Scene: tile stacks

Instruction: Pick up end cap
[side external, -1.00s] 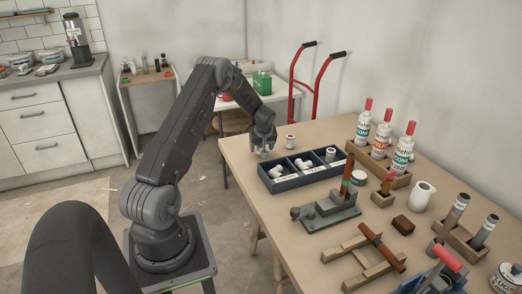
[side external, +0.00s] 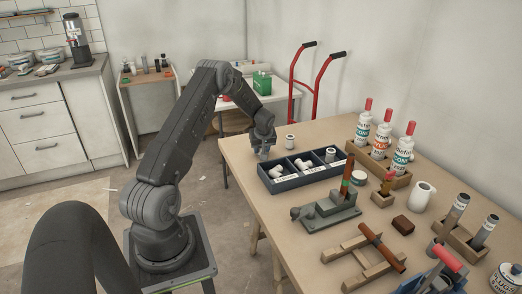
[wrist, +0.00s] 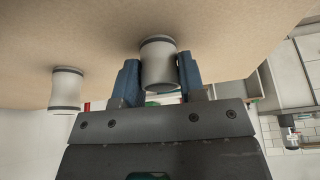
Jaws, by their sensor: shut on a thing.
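The end cap (wrist: 159,66) is a short white cylinder with grey rims. In the wrist view it sits between the two blue fingers of my gripper (wrist: 158,80), which is shut on it. In the side view my gripper (side external: 264,151) is low at the table's far left corner, just beyond the left end of the divided tray, and its fingers mostly hide the end cap. Whether the end cap still touches the table is not clear. A similar white piece with grey rims (side external: 290,142) stands on the table to the right of my gripper, and shows at left in the wrist view (wrist: 66,90).
The dark blue divided tray (side external: 300,182) holds white pipe fittings and one grey-rimmed piece (side external: 331,155). A grey clamp fixture (side external: 330,211) stands in front of it. Bottles in a wooden rack (side external: 374,165) stand further right. The table's left edge is close to my gripper.

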